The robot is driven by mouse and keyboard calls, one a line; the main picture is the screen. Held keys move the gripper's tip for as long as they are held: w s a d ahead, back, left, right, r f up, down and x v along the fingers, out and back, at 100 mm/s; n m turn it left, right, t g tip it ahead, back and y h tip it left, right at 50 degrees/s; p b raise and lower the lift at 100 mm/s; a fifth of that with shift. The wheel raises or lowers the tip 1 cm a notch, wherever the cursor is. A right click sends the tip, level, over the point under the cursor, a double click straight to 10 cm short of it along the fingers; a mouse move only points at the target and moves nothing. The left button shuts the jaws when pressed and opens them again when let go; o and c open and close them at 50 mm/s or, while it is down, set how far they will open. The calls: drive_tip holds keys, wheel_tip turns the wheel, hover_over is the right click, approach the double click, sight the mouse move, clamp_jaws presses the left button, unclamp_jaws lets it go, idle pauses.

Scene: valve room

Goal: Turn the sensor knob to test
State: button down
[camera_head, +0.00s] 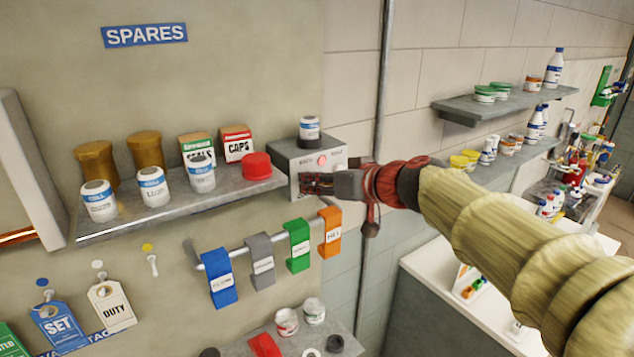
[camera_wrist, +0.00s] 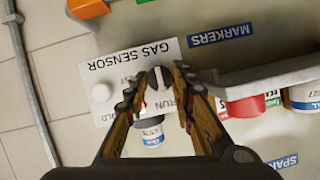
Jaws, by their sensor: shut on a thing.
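The gas sensor is a grey box (camera_head: 335,158) on the wall at the right end of the spares shelf. Its labelled face shows upside down in the wrist view (camera_wrist: 112,66), with "GAS SENSOR", "RUN" and part of another word readable. The dark round knob (camera_wrist: 158,78) with a pale pointer bar sits between my fingertips. Which mark the bar points to is unclear. My gripper (camera_wrist: 158,82) is shut on the knob, one finger on each side. In the head view my gripper (camera_head: 312,184) covers the knob.
A white-and-blue jar (camera_head: 309,129) stands on top of the box. A red cap (camera_head: 257,165) sits on the shelf close to its left. Hanging coloured tags, including an orange one (camera_head: 330,232), are just below. A vertical pipe (camera_head: 383,80) runs right of the box.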

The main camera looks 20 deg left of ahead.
drive_tip(key=shift+b, duration=0.35)
drive_tip(key=shift+w+d+f+m+g+y+b, duration=0.1)
drive_tip(key=shift+f+m+g+y+b, duration=0.2)
drive_tip(key=shift+m+y+b, duration=1.6)
drive_tip(key=shift+w+d+f+m+g+y+b, duration=0.1)
drive_tip(key=shift+m+g+y+b, duration=0.3)
drive_tip(key=shift+m+b, duration=3)
drive_tip(key=shift+w+f+m+g+y+b, duration=0.15)
drive_tip(key=shift+m+g+y+b, duration=0.25)
drive_tip(key=shift+m+y+b, duration=2.1)
drive_tip(key=n+h+b, duration=0.1)
drive_tip(key=h+b, duration=0.1)
drive_tip(key=shift+s+h, duration=0.1)
drive_tip(key=shift+h, duration=0.2)
drive_tip(key=c, duration=1.5)
unclamp_jaws()
